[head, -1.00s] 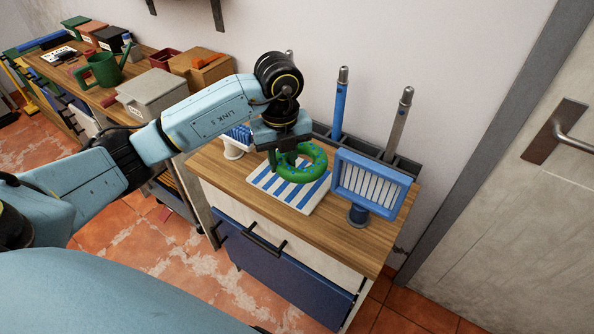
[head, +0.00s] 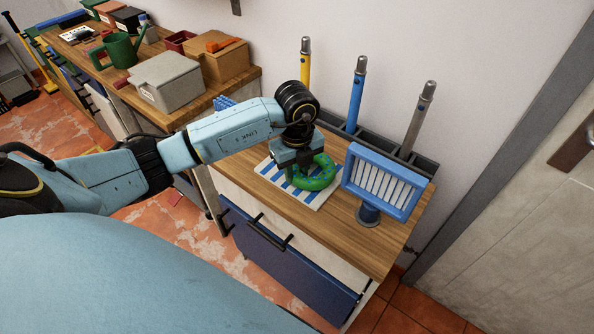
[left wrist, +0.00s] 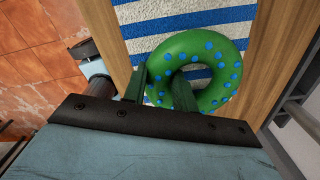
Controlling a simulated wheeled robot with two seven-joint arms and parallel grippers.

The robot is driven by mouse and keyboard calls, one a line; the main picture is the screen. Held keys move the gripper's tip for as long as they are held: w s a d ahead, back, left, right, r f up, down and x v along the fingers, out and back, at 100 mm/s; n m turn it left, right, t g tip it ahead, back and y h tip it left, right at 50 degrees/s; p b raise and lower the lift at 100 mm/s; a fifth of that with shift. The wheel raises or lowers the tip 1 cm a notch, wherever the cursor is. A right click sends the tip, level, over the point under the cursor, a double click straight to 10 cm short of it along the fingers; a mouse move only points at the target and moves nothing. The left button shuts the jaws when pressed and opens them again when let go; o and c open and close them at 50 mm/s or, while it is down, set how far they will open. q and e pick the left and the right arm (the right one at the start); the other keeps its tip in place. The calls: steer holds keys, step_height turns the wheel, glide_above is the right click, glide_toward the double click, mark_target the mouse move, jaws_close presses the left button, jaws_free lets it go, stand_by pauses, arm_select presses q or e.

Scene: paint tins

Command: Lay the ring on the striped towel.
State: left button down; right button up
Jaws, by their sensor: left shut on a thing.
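The green ring with blue dots (head: 319,182) is in my left gripper (head: 292,172), which is shut on one side of its band. The ring is over the blue-and-white striped towel (head: 275,174); I cannot tell whether it touches the cloth. In the left wrist view the ring (left wrist: 208,50) lies across the stripes of the towel (left wrist: 180,14), with one finger of my left gripper (left wrist: 160,88) inside its hole and the other outside. The towel lies flat on the wooden cabinet top. My right gripper is not in view.
A blue framed rack on a stand (head: 382,182) is right of the towel. A dark holder (head: 421,165) with upright yellow, blue and grey tools stands against the wall. A blue brush (head: 224,104) is partly hidden behind my arm. The cabinet's front top (head: 352,240) is clear.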

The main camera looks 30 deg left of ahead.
arm_select(q)
steer(key=shift+f, duration=0.2)
steer(key=c, duration=1.1)
jaws_free()
steer(key=shift+r, duration=0.1)
step_height(320, 180, up, 12)
steer(key=shift+r+p, duration=0.1)
steer(key=shift+p, duration=0.45)
